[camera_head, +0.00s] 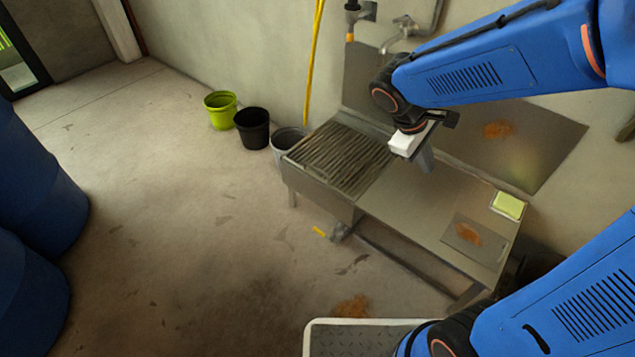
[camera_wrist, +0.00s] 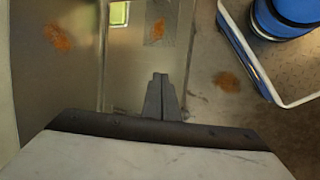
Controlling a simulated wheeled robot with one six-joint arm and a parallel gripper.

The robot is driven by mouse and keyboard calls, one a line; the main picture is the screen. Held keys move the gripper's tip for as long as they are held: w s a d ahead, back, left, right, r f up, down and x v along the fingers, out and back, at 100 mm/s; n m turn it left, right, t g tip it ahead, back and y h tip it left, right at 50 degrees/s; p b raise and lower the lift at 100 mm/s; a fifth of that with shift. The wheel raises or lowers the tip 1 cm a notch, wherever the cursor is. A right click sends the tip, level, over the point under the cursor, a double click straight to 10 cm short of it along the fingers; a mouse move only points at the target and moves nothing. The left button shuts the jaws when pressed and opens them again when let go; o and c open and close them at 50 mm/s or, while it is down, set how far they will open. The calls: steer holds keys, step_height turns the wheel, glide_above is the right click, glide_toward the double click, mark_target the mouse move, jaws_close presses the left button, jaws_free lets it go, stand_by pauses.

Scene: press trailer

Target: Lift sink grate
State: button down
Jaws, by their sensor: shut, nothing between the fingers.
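The sink grate (camera_head: 340,158) is a slatted metal grid lying over the basin at the left end of the steel sink unit (camera_head: 405,213). It looks flat and in place in the head view. My gripper (camera_head: 426,160) is right of the grate, above the bare counter and pointing down, apart from the grate. In the wrist view my gripper (camera_wrist: 160,92) shows its two dark fingers together, with nothing between them. The grate does not show in the wrist view.
A yellow-green sponge (camera_head: 508,205) sits in a dish at the counter's right end, near a rust-stained plate (camera_head: 472,240). A tap (camera_head: 400,30) is on the wall behind. Green (camera_head: 221,109), black (camera_head: 252,127) and grey (camera_head: 287,138) buckets stand left. The floor in front is mostly clear.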

steer(key=w+a+f+n+t+h, duration=0.4)
steer(key=w+a+f+n, duration=0.7)
steer(key=a+f, duration=0.4)
steer(key=w+a+f+n+t, duration=0.1)
steer(key=a+f+n+t, duration=0.6)
steer(key=a+f, duration=1.1)
steer(key=shift+n+g+y, duration=0.4)
steer(key=shift+n+g, duration=0.2)
steer(key=x, duration=0.6)
steer(key=w+r+x, duration=0.1)
steer(key=x, duration=0.1)
steer(key=shift+w+f, duration=0.1)
steer(key=shift+w, duration=0.15)
steer(key=shift+w+d+r, duration=0.2)
steer(key=shift+w+r, duration=0.1)
steer(key=shift+r, duration=0.3)
steer(key=shift+w+d+r, duration=0.2)
steer(key=shift+w+r, duration=0.05)
steer(key=shift+r, duration=0.3)
steer(key=shift+w+d+r, duration=0.2)
steer(key=shift+w+r, duration=0.1)
steer(key=shift+r, duration=0.3)
steer(key=shift+r, duration=0.1)
